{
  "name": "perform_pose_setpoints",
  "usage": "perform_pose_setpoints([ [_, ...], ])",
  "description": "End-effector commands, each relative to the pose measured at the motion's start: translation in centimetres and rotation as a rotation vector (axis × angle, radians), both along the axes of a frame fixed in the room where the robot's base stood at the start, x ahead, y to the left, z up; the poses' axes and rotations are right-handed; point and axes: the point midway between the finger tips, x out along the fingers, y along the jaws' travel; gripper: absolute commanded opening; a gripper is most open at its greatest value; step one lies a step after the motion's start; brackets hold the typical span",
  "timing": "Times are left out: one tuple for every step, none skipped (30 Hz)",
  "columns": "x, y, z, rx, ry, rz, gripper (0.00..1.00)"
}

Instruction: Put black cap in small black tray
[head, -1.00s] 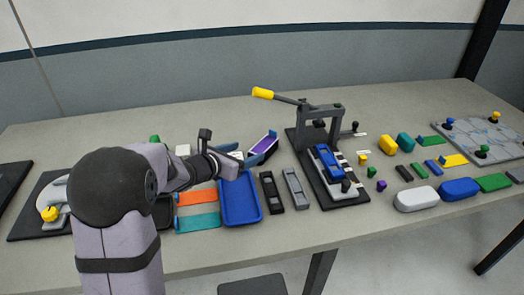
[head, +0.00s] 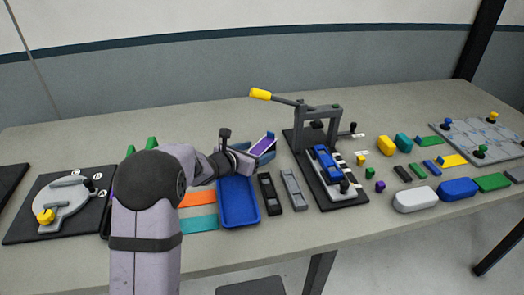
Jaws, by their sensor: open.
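A narrow black tray-like holder (head: 270,194) lies right of the blue tray, beside a similar grey one. It best fits the small black tray. I cannot surely pick out the black cap. Small dark pieces show on the round grey fixture (head: 62,202) at the left and among the parts at the right, where a dark block (head: 403,173) lies. My gripper (head: 250,163) is open above the back end of the blue tray, near the purple-lined holder. Nothing is clearly seen between its fingers. My arm hides part of the table at left.
The blue tray (head: 238,207) lies below my gripper, with orange (head: 198,198) and teal (head: 198,224) strips to its left. The purple-lined holder (head: 262,146) is just behind. A lever press (head: 318,125) with a yellow handle stands to the right. The back of the table is clear.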

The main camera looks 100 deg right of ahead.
Motion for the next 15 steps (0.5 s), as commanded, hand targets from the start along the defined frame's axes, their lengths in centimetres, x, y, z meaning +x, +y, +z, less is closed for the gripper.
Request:
perform_pose_setpoints([
  [-0.2, -0.3, -0.1, 0.001, 0.0, -0.001, 0.66],
  [-0.3, -0.4, -0.2, 0.002, -0.001, -0.001, 0.66],
  [-0.5, -0.7, -0.3, 0.002, -0.001, -0.001, 0.66],
  [-0.7, -0.9, -0.5, 0.002, -0.001, -0.001, 0.66],
  [-0.8, -1.2, -0.6, 0.002, -0.001, -0.001, 0.66],
  [-1.0, -1.5, -0.8, 0.002, -0.001, -0.001, 0.66],
  [-1.2, -1.7, -0.9, 0.001, 0.0, -0.001, 0.66],
  [-1.3, -1.9, -1.1, 0.002, -0.001, -0.002, 0.66],
  [-1.6, -2.2, -1.3, 0.001, 0.0, -0.002, 0.66],
  [-1.8, -2.4, -1.4, 0.001, -0.001, -0.002, 0.66],
  [-2.0, -2.6, -1.5, 0.001, -0.001, -0.002, 0.66],
  [-2.2, -2.9, -1.7, 0.0, -0.001, -0.001, 0.66],
  [-2.3, -3.0, -1.8, 0.0, -0.001, -0.001, 0.66],
  [-2.4, -3.1, -1.9, 0.001, -0.002, -0.001, 0.66],
  [-2.6, -3.3, -2.0, 0.0, -0.001, 0.0, 0.66],
])
